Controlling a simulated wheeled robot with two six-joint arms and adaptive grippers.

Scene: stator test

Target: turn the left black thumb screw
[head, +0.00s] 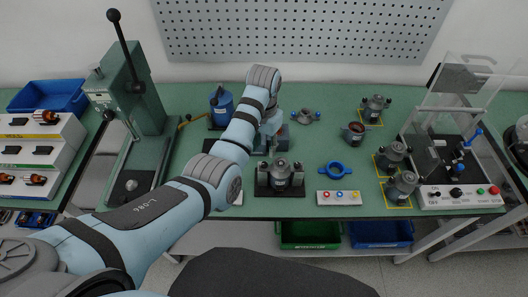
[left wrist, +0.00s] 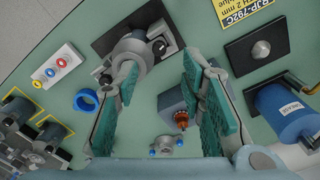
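A grey stator fixture (head: 280,177) stands upright on a black base plate, with a black thumb screw on each side. The left black thumb screw (head: 262,166) shows in the left wrist view (left wrist: 158,47) beside the fixture's round body. The right black thumb screw (head: 298,166) is on the other side. My left gripper (left wrist: 160,66) is open and empty, its green-padded fingers wide apart. In the head view the left gripper (head: 270,125) is behind the fixture, partly hidden by its own arm. The left screw appears between the fingertips, with no visible contact. My right gripper is not in view.
A blue grease pot (head: 221,106) and a green press (head: 135,100) stand left. A blue ring (head: 336,171) and a button box (head: 339,197) lie right of the fixture. A small collar with blue knobs (head: 305,117) lies behind. Grey units (head: 391,155) stand farther right.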

